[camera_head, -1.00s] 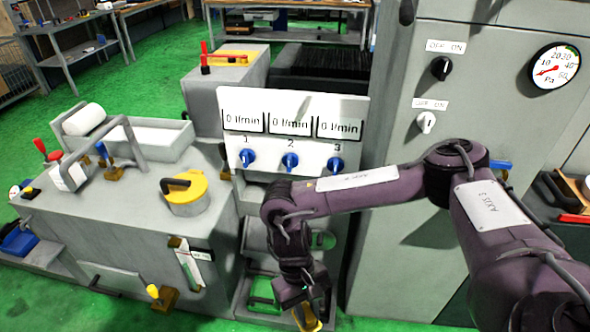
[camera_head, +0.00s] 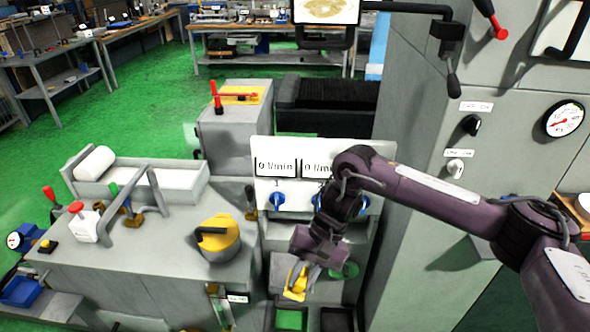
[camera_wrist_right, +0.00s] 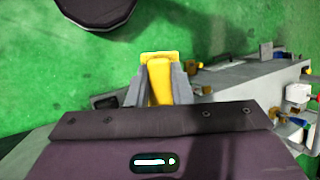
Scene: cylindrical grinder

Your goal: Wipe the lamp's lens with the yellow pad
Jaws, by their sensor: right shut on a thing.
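My right gripper (camera_head: 303,272) is shut on the yellow pad (camera_head: 295,283), which hangs below the wrist in front of the flow-meter panel. In the right wrist view, the yellow pad (camera_wrist_right: 160,78) sits between the two grey fingers of the right gripper (camera_wrist_right: 158,85), with green floor beyond it. My left gripper is not in view.
A white panel (camera_head: 265,150) with flow displays and blue knobs stands behind my right arm. A tall grey cabinet (camera_head: 430,200) with a gauge (camera_head: 565,119) is at right. Green floor (camera_head: 150,110) is open.

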